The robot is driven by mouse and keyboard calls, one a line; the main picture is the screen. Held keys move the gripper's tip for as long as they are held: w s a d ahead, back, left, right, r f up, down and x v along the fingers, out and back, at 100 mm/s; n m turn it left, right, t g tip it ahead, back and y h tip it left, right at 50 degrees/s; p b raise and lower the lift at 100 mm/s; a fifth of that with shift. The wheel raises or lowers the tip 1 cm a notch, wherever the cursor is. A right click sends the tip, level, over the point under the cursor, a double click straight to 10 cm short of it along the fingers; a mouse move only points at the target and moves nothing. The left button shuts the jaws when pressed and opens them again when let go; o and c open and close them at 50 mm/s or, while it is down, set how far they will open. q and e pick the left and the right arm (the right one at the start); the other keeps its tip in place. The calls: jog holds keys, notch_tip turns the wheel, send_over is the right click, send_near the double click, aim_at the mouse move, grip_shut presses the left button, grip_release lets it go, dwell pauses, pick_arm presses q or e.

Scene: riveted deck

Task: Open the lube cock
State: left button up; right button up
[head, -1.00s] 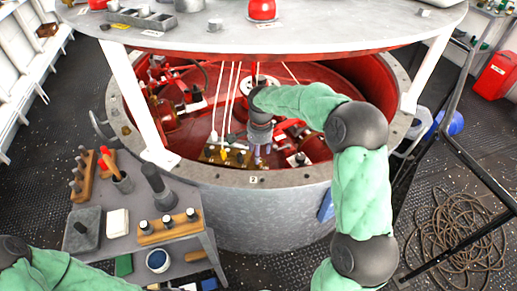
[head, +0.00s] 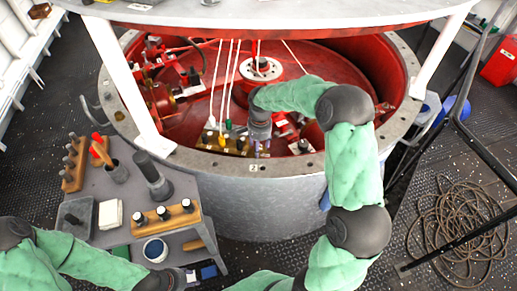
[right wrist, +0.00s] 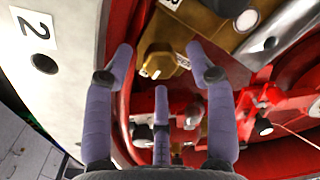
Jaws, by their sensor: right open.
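A brass block (head: 222,143) with several small fittings lies inside the red drum near its front wall. I cannot tell which fitting is the lube cock. My right gripper (head: 262,150) reaches over the front rim, just right of this block. In the right wrist view its purple fingers (right wrist: 162,75) are spread and empty. A brass fitting (right wrist: 157,62) with a white label shows between and beyond the fingertips, with no clear contact. Another brass part (right wrist: 215,22) is at the top. My left gripper (head: 188,277) is low at the bottom edge, beside the side table; its jaws are unclear.
The grey drum rim (head: 250,168) carries a "2" label and surrounds the red interior. White posts (head: 118,75) hold a round top above it. A side table (head: 110,185) with tools stands at front left. Coiled rope (head: 455,225) lies on the deck at right.

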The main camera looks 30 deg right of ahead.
jog(key=shift+f, duration=0.45)
grip_shut()
